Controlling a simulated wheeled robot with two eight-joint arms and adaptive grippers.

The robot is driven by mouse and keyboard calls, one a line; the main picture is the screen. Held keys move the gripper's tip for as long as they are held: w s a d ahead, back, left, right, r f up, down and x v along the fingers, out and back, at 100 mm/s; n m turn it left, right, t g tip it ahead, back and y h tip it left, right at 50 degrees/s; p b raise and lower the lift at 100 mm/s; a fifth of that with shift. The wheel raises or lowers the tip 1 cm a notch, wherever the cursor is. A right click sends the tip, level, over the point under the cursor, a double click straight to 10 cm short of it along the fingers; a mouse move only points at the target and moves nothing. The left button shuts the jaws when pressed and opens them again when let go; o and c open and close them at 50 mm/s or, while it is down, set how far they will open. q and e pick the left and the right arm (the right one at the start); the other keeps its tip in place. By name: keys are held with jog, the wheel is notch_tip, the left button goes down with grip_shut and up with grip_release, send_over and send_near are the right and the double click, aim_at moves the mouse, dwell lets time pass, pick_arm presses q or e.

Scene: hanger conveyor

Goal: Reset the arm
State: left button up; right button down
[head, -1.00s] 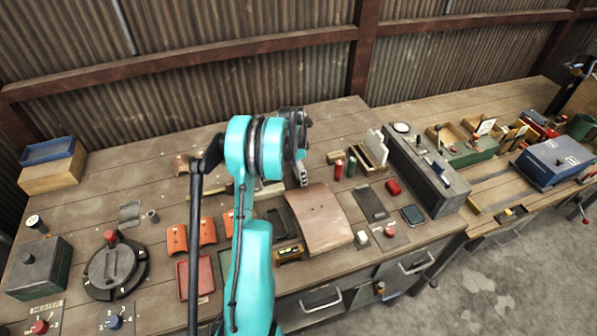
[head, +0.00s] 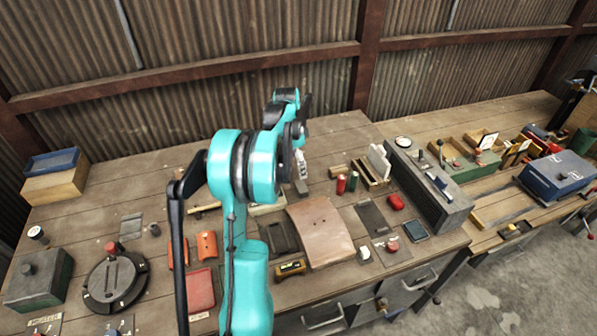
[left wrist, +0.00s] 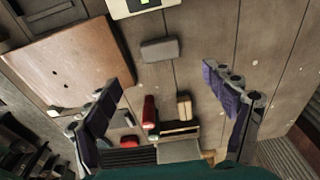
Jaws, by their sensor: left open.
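My left arm, teal with black joints, rises from the bottom of the head view over the workbench (head: 130,190). Its gripper (head: 300,165) is mostly hidden behind the wrist in that view. In the left wrist view my left gripper (left wrist: 172,100) is open, with its two purple-padded fingers wide apart and nothing between them in its grasp. Below it on the bench are a grey block (left wrist: 160,49), a red cylinder (left wrist: 150,112) and a small tan block (left wrist: 184,107). My right gripper is in neither view.
A curved brown sheet (head: 320,232) lies on the bench right of the arm. A grey control box (head: 430,185) stands farther right, and a round black dial (head: 115,283) at the left. A corrugated wall (head: 240,100) closes the back.

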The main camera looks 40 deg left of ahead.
pick_arm(q)
jog(key=shift+r, duration=0.2)
dwell(0.3)
jog(key=s+d+r+n+t+y+b, duration=0.1)
jog(key=s+d+r+b, duration=0.15)
jog(key=d, duration=0.75)
jog(key=s+d+r+n+t+b, duration=0.1)
jog(key=s+d+r, duration=0.15)
jog(key=d, duration=0.85)
jog(key=s+d+f+n+t+b, duration=0.1)
jog(key=s+d+f+t, duration=0.1)
jog(key=s+d, duration=0.3)
jog(key=s+d+f+n+t+b, duration=0.1)
jog(key=s+d+f+n+t, duration=0.1)
jog(key=s+d, duration=0.4)
jog(key=d+f, duration=0.1)
jog(key=d, duration=0.2)
jog(key=shift+s+d+f+b, duration=0.3)
jog(key=shift+d+f+b, duration=0.05)
jog(key=shift+f, duration=0.05)
